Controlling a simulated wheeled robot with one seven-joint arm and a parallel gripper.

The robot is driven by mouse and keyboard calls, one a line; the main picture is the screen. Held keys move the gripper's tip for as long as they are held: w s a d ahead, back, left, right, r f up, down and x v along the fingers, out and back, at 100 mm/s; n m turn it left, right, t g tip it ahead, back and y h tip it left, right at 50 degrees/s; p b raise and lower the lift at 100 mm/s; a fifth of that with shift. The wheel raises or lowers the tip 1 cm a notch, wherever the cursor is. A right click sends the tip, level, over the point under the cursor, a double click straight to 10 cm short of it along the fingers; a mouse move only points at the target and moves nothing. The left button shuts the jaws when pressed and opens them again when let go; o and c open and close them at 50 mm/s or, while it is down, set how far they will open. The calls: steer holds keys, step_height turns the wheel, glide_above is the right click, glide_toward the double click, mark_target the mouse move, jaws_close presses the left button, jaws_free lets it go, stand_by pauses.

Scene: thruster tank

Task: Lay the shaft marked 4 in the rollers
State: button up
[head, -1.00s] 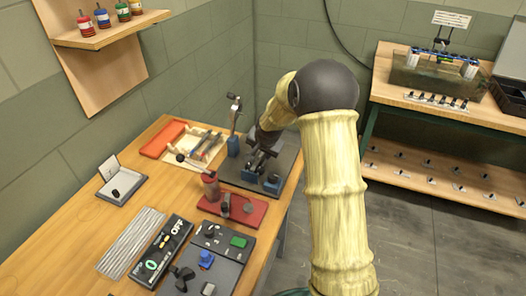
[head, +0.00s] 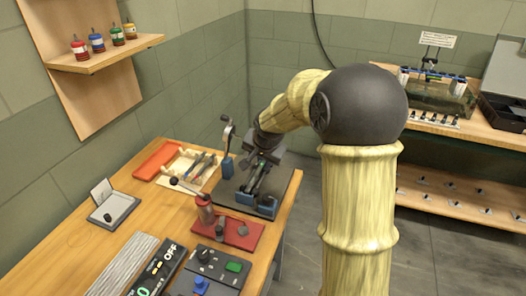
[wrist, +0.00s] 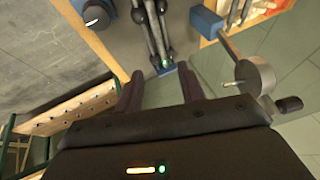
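My gripper (wrist: 160,90) is open, with its two dark fingers apart and nothing visible between them. In the head view my gripper (head: 262,160) hangs over the roller stand with blue end blocks (head: 265,206) on a dark plate. In the wrist view, dark rails run from the top toward a blue end block (wrist: 165,69) with a small green spot, beyond the fingertips. A pale tray (head: 183,168) with several thin shafts lies left of the stand; it also shows in the wrist view (wrist: 255,12). I cannot read a 4 on any shaft.
A hand crank on a post (head: 227,145) stands just left of the roller stand. A red press (head: 228,232), an orange tray (head: 158,161) and a control panel (head: 205,270) share the bench. A water tank (head: 440,97) stands on the bench at the right.

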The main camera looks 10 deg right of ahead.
steer(key=v, duration=0.5)
steer(key=shift+s+r, duration=0.15)
steer(key=shift+r, duration=0.05)
stand_by(0.6)
steer(key=s+f+n+g+p, duration=0.1)
steer(key=s+n+p, duration=0.2)
steer(key=s, duration=0.7)
steer(key=s+f+n+g+p, duration=0.2)
steer(key=s+n+p, duration=0.1)
steer(key=s, duration=0.8)
steer(key=shift+s+f+n, duration=0.25)
steer(key=shift+s+n, duration=0.1)
steer(key=shift+n, duration=0.35)
